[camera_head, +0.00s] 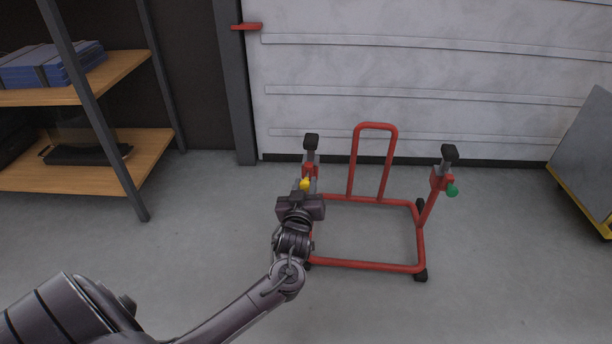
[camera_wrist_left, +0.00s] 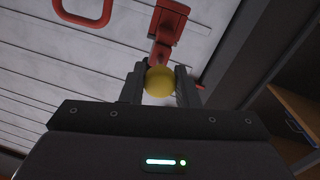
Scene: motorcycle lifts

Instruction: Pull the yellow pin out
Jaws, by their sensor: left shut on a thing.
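The yellow pin (camera_head: 305,184) shows as a round yellow knob at the left post of the red motorcycle lift stand (camera_head: 365,265). My left gripper (camera_head: 304,192) is at this post. In the left wrist view the yellow knob (camera_wrist_left: 160,81) sits between the two dark fingers, and the gripper is shut on it. Behind the knob is a red bracket (camera_wrist_left: 166,24) of the stand. The pin's shaft is hidden, so I cannot tell how deep it sits. A green knob (camera_head: 452,190) is on the stand's right post. My right gripper is not in view.
A shelf with wooden boards (camera_head: 90,165) stands at the left, with blue boxes (camera_head: 45,66) on top. A pale panelled wall (camera_head: 430,60) is behind the stand. A grey cart with a yellow edge (camera_head: 590,150) is at the right. The floor in front is clear.

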